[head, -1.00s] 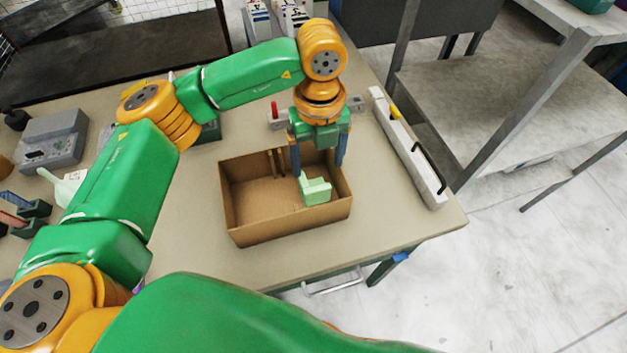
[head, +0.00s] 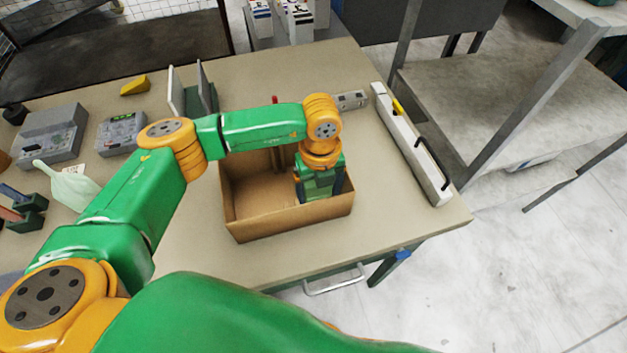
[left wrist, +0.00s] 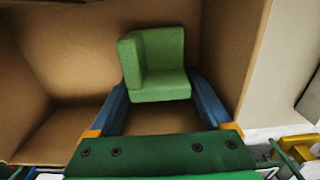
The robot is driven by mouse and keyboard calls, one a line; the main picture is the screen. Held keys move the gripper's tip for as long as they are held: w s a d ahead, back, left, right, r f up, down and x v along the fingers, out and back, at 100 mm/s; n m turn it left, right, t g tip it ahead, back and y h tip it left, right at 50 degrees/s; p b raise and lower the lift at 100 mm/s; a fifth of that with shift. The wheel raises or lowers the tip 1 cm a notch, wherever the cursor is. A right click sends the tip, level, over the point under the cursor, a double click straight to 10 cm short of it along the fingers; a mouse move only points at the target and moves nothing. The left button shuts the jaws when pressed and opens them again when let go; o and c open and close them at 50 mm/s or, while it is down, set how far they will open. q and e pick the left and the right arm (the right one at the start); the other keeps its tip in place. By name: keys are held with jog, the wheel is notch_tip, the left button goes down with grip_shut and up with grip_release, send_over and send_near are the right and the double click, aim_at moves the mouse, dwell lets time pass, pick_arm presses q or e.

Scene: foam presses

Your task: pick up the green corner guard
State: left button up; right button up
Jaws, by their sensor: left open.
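The green corner guard (left wrist: 160,65) is a light green L-shaped foam piece inside the cardboard box (head: 290,222), near the box's right side. In the head view it is hidden behind my left gripper (head: 321,195). My left gripper is lowered into the box with its jaws open. In the left wrist view its two blue fingers (left wrist: 160,92) stand on either side of the guard's near end, and I cannot tell whether they touch it. My right gripper is not in view.
The box walls rise close around my left gripper. A long white holder (head: 412,150) lies along the table's right edge. The table in front of the box is clear.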

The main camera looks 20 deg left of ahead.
pick_arm(q)
jog(key=c, duration=1)
